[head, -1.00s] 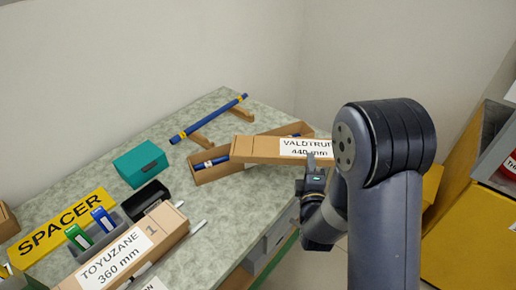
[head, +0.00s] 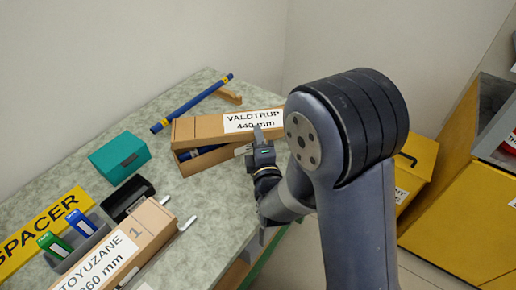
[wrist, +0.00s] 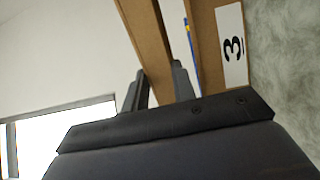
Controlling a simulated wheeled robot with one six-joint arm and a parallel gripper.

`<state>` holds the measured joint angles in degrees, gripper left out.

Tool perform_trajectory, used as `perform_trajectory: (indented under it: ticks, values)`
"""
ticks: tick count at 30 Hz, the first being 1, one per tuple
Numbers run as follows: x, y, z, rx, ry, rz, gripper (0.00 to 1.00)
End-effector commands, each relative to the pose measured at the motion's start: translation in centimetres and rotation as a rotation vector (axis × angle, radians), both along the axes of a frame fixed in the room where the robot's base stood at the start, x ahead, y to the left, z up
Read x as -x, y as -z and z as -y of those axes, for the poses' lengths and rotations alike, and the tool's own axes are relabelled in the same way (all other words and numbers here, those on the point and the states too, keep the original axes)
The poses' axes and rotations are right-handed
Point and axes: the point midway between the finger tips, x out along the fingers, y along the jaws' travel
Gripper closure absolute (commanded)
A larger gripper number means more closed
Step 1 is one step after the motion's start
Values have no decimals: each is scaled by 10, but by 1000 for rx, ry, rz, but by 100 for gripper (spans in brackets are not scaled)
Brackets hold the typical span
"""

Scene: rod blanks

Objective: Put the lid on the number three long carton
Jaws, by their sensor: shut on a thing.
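The long cardboard lid (head: 200,128), labelled VALDTRUP 440 mm, is held by my gripper (head: 262,148) over the long carton (head: 208,166). My gripper is shut on the lid's near side; in the wrist view the lid (wrist: 150,45) runs between the fingers (wrist: 160,82). The carton is open and holds a blue rod (head: 204,152). In the wrist view the carton's side carries a white label with a 3 (wrist: 232,46), and the rod (wrist: 190,42) shows between lid and carton. The lid's left end roughly lines up with the carton's. Their right ends are partly hidden by my arm.
A blue rod (head: 190,104) lies on a wooden support (head: 229,97) behind. A teal box (head: 119,157), a black holder (head: 127,198) and the TOYUZANE carton 1 (head: 110,255) stand to the left. A yellow cabinet (head: 460,225) is at right.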

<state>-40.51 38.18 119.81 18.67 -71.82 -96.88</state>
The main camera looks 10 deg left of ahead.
Motion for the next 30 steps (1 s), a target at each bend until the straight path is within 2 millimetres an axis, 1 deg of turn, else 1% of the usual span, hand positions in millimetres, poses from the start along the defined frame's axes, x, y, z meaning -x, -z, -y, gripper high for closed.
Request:
perform_trajectory:
  ticks: [3,8,11,17,18,25,30]
  values:
    - [0,17,0,3,-1,-3,97]
    - [0,34,0,2,-1,-1,97]
    - [0,39,0,1,-1,0,97]
    - [0,39,0,1,-1,0,97]
    - [0,39,0,1,-1,0,72]
    - [0,39,0,1,0,0,53]
    - [0,39,0,1,0,0,53]
